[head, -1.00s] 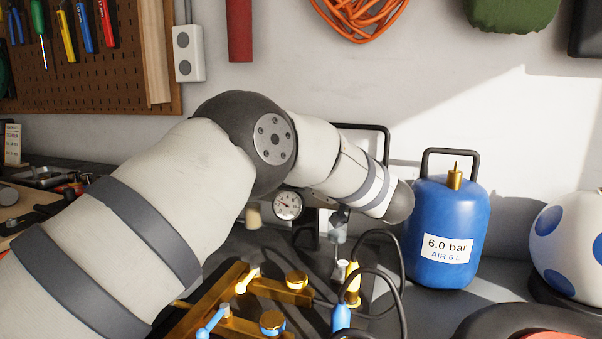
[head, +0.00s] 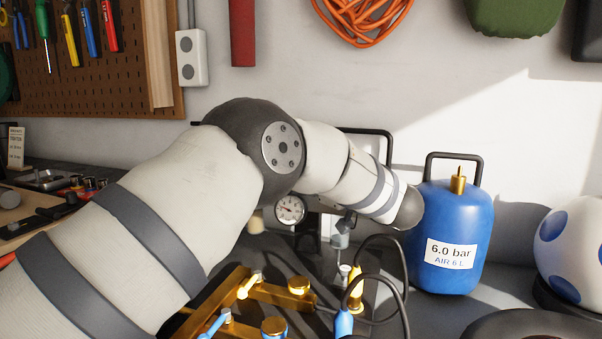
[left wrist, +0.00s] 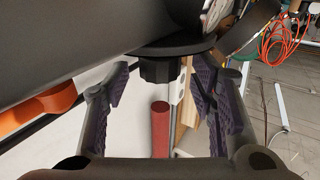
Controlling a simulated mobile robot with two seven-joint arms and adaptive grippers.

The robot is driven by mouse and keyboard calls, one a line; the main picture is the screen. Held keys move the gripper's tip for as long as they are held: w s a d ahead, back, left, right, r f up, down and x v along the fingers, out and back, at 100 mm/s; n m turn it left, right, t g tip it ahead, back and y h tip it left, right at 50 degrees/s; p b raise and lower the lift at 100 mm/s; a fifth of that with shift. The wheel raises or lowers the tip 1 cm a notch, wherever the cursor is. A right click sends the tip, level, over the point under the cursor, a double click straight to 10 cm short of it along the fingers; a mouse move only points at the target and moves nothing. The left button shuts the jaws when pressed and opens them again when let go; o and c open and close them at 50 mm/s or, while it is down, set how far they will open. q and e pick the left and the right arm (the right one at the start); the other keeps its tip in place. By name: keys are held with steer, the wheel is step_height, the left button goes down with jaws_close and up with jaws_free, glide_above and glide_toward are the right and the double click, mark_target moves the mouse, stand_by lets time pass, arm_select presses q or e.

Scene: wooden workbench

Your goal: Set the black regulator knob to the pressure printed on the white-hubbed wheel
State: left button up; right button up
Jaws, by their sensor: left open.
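My left gripper (left wrist: 158,92) is open in the left wrist view, with a purple-padded finger on each side. A black faceted knob (left wrist: 156,68) under a black disc sits between the fingertips, with a visible gap on both sides. A round gauge (head: 289,209) with a white face shows behind my left arm in the head view; its reading is too small to tell. My left forearm hides the knob and most of the gripper in the head view. I cannot make out a white-hubbed wheel or its print. My right gripper is not in view.
A blue tank (head: 448,225) labelled "6.0 bar AIR 6 L" stands right of my arm. Black hoses (head: 400,262) loop before it. A brass-coloured frame (head: 285,292) lies in front. A white, blue-spotted object (head: 577,222) stands at right; a dark rounded object (head: 520,325) is cut off below.

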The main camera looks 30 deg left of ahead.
arm_select(q)
steer(key=v, duration=1.1)
steer(key=shift+r, duration=0.1)
steer(key=s+a+r+m+t+h+p, duration=0.1)
steer(key=a+r+m+t, duration=0.2)
steer(key=a, duration=0.2)
steer(key=a+r+m+t+p, duration=0.2)
steer(key=a+t, duration=0.2)
steer(key=a, duration=0.2)
steer(key=s+d+f+m+t+h+p, duration=0.1)
steer(key=s+d+f+m+t+h, duration=0.3)
steer(key=s+h, duration=0.5)
steer(key=shift+m+h, duration=0.4)
steer(key=shift+m, duration=0.3)
steer(key=x, duration=0.4)
steer(key=f+b+x, duration=0.1)
steer(key=x, duration=0.8)
steer(key=shift+w+a+f, duration=0.1)
steer(key=shift+f, duration=0.2)
steer(key=shift+w+a+r, duration=0.1)
steer(key=shift+w+r, duration=0.15)
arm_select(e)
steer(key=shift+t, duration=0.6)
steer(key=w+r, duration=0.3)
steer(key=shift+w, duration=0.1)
arm_select(q)
steer(key=shift+c, duration=0.2)
